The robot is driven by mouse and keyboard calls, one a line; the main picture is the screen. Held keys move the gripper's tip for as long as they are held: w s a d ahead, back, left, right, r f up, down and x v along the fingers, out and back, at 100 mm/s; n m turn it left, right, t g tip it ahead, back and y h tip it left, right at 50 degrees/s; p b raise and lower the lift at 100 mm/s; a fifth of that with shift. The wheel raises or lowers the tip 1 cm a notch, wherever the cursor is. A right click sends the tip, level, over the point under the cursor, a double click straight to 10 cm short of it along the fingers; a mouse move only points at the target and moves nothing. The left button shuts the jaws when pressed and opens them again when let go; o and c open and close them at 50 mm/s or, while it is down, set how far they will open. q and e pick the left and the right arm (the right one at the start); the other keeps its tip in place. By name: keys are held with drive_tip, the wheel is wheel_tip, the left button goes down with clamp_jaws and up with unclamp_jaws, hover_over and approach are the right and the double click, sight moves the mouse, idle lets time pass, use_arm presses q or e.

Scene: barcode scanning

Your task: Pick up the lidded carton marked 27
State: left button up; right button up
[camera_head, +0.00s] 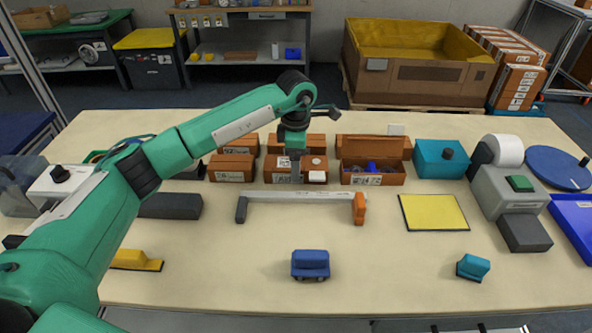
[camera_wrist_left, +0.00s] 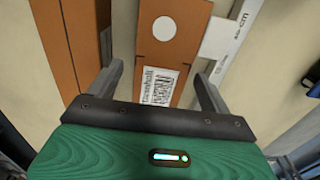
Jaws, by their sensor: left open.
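Several closed brown cartons with white labels stand near the table's middle: a front left one (camera_head: 231,168), a back left one (camera_head: 240,145), a front middle one (camera_head: 315,174) and a back middle one (camera_head: 318,145). I cannot read a 27 on any label. My left gripper (camera_head: 295,178) points down at the front middle carton. In the left wrist view my left gripper (camera_wrist_left: 158,72) is open, with a brown carton (camera_wrist_left: 185,50) showing between its fingers. That carton has a round white sticker and a printed label. Whether the fingers touch it is unclear. My right gripper is not in view.
An open carton (camera_head: 375,178) with blue contents stands right of the closed ones. A pale bar (camera_head: 325,196) on a dark and an orange post lies in front. A yellow mat (camera_head: 433,212), teal box (camera_head: 440,160) and grey device (camera_head: 500,190) are right.

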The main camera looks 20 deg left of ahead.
use_arm(q)
drive_tip(key=shift+f, duration=1.25)
drive_tip(key=c, duration=1.1)
drive_tip(key=shift+o, duration=0.2)
drive_tip(key=shift+r, duration=0.1)
